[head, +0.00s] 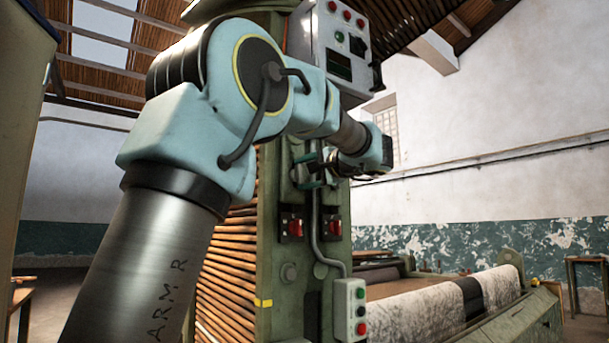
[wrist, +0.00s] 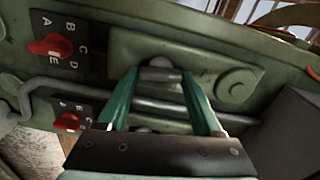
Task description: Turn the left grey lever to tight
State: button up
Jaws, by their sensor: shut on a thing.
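My gripper (wrist: 161,74) reaches the upper front of the green machine post in the head view (head: 309,172). Its two green fingers are closed on a short grey lever (wrist: 160,75), which lies crosswise between the fingertips in front of a green plate (wrist: 122,48). The lever's base is partly hidden by the fingers. In the head view my wrist and fingers cover most of the lever area, so I cannot read its angle there. I see no legible tight mark and no clear second grey lever.
Two red rotary switches (head: 293,226) (head: 333,228) sit below on the post. A grey conduit (head: 316,235) runs down to a button box (head: 350,310). A control box (head: 335,50) is above my wrist.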

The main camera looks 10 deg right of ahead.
jog(key=shift+m, duration=0.8)
jog(key=shift+f, duration=0.1)
jog(key=o, duration=1.4)
jog(key=shift+c, duration=0.2)
jog(key=b+v, duration=0.1)
jog(key=v, duration=0.9)
jog(key=shift+s+d+b, duration=0.2)
jog(key=shift+s+b, duration=0.15)
